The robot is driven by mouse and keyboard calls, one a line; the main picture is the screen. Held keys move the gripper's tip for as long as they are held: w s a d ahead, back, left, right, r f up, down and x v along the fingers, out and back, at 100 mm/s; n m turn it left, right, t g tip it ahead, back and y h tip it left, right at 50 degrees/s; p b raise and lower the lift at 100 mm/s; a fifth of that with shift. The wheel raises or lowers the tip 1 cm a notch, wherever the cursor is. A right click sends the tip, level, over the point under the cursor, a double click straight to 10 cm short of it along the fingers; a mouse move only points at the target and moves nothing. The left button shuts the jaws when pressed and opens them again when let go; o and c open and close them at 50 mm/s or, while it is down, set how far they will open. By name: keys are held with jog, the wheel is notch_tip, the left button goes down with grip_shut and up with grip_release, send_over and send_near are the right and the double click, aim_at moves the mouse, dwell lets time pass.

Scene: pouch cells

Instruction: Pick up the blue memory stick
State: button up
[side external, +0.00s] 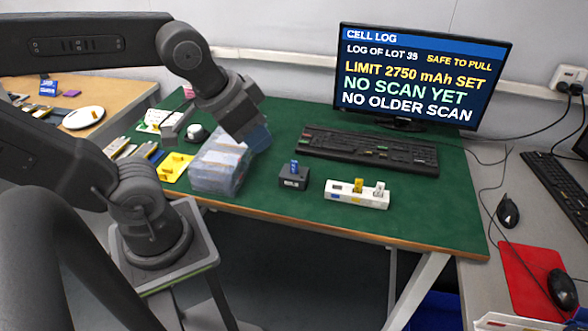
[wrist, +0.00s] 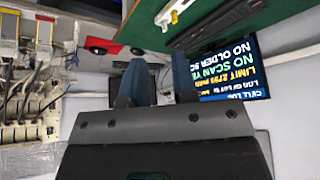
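The blue memory stick (side external: 294,166) stands upright in a small black block (side external: 293,178) on the green mat, in the side view. I cannot make it out in the wrist view. My gripper (side external: 259,139) is above the mat, to the left of and higher than the stick, beside a clear plastic box. In the wrist view, its two blue fingers (wrist: 160,80) stand apart with nothing between them. My gripper is open and empty.
A white holder (side external: 356,195) with a yellow and a pale stick stands right of the black block. A black keyboard (side external: 368,149) and a monitor (side external: 424,76) are behind. The clear box (side external: 221,165) is left, near yellow and white parts. Mat between block and holder is free.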

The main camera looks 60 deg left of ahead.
jog(key=o, duration=0.4)
jog(key=shift+o, duration=0.2)
jog(key=shift+a, duration=0.1)
jog(key=n+g+y, duration=0.2)
jog(key=n+y, duration=0.1)
jog(key=n, duration=0.6)
send_over(294, 162)
jog(key=s+d, duration=0.3)
jog(key=d, duration=0.1)
notch_tip(294, 162, down, 13)
jog(key=x, duration=0.8)
jog(key=shift+s+a+f, duration=0.15)
jog(key=shift+s+f, duration=0.05)
jog(key=shift+f, duration=0.2)
jog(key=shift+s+a+x, duration=0.1)
jog(key=shift+a+x, duration=0.05)
jog(key=shift+x, duration=1.15)
jog(key=shift+s+a+x, duration=0.1)
jog(key=shift+a+x, duration=0.05)
jog(key=shift+x, duration=1.15)
